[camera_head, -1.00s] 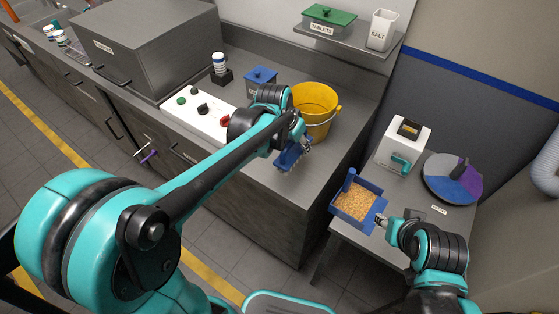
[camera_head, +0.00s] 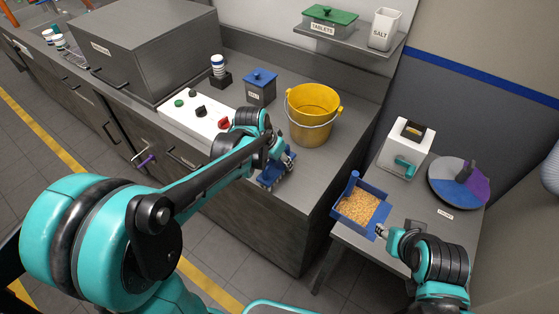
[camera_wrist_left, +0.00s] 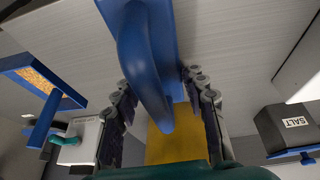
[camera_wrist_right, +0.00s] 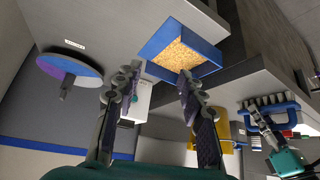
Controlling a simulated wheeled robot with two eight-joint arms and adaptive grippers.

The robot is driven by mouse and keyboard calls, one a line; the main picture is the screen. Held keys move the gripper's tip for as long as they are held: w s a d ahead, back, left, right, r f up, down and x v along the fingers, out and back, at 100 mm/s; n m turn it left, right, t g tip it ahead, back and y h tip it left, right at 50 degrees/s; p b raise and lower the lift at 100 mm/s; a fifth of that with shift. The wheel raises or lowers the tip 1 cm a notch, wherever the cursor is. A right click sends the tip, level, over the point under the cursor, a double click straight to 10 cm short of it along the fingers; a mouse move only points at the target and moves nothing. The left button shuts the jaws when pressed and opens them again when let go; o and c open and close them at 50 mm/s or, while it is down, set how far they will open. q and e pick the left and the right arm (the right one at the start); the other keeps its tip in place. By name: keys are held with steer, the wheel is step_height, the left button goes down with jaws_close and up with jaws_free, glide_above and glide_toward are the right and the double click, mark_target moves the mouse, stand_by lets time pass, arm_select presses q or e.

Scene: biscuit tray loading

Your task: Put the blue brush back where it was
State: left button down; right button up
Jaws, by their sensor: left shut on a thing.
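My left gripper (camera_head: 276,158) is shut on the blue brush (camera_head: 270,181), near the front edge of the grey counter (camera_head: 330,165). I cannot tell whether the brush touches the counter. In the left wrist view, the brush's curved blue handle (camera_wrist_left: 145,60) runs between the fingers (camera_wrist_left: 160,110). The brush also shows at the right of the right wrist view (camera_wrist_right: 268,107). My right gripper (camera_head: 382,231) is open and empty beside the corner of a blue tray (camera_head: 376,190) of tan grains. Its parted fingers (camera_wrist_right: 155,90) show in the right wrist view.
A yellow bucket (camera_head: 313,112) stands on the counter behind the brush. A blue-lidded canister (camera_head: 261,88) and a control panel with knobs (camera_head: 184,116) are to its left. A white machine (camera_head: 404,150) and a round blue-purple disc (camera_head: 450,181) stand on the right table.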

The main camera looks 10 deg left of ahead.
arm_select(q)
steer(key=c, duration=0.9)
jaws_free()
steer(key=shift+f, duration=0.1)
steer(key=shift+o, duration=0.2)
steer(key=shift+r, duration=0.3)
steer(key=p+v, duration=0.4)
steer(key=v, duration=0.7)
steer(key=shift+s+r+p, duration=0.1)
steer(key=shift+r+p, duration=0.1)
steer(key=shift+p, duration=0.15)
steer(key=s+a+f+n+t+y, duration=0.1)
steer(key=s+n+t+y, duration=0.1)
steer(key=s, duration=1.2)
steer(key=shift+a+f+n+t, duration=0.2)
steer(key=shift+n+t, duration=0.3)
steer(key=shift+n, duration=0.5)
